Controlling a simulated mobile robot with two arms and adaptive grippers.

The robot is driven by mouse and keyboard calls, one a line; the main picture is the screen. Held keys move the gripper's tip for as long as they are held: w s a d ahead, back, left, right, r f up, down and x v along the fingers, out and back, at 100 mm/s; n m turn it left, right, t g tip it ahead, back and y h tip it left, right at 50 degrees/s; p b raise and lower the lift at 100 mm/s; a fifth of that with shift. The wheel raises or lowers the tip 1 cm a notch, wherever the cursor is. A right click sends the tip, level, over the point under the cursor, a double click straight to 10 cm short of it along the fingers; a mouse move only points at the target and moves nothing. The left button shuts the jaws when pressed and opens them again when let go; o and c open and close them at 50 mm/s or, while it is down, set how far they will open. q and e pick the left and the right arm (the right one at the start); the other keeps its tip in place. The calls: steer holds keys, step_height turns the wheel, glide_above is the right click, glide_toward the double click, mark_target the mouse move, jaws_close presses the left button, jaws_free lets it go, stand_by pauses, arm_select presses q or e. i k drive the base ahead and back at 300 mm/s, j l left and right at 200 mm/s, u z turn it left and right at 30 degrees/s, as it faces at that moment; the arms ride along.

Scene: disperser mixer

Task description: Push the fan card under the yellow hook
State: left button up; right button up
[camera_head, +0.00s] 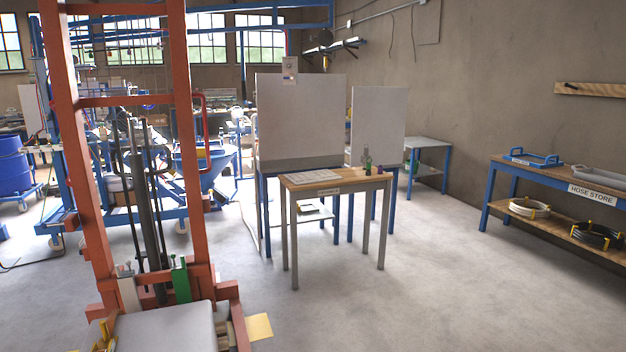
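I cannot make out the fan card or the yellow hook for certain. A small pale card (290,68) is at the top edge of the large grey-white board, too small to read. A pale flat sheet (314,176) lies on the wooden table (345,184). A yellow flat piece (259,327) shows at the foot of the orange frame. Small yellow parts (104,336) show at the bottom left, their shape unclear. Neither of my grippers is in view.
An orange upright frame (188,130) stands close on the left. Small bottles (367,162) stand on the table. Behind it are two boards (300,115). A hose store bench (510,172) is at the right. The floor (440,270) between is clear.

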mark_target(312, 177)
steer(key=i+l+z, duration=0.25)
steer(key=i, duration=0.2)
steer(key=i+z, duration=0.25)
steer(key=i, duration=2.2)
steer(key=i+l+u, duration=0.15)
steer(key=i+u, duration=0.3)
steer(key=i+l+u, duration=0.3)
steer(key=i+u, duration=0.15)
steer(key=i+l+u, duration=0.9)
steer(key=l, duration=0.2)
steer(key=k+j, duration=0.05)
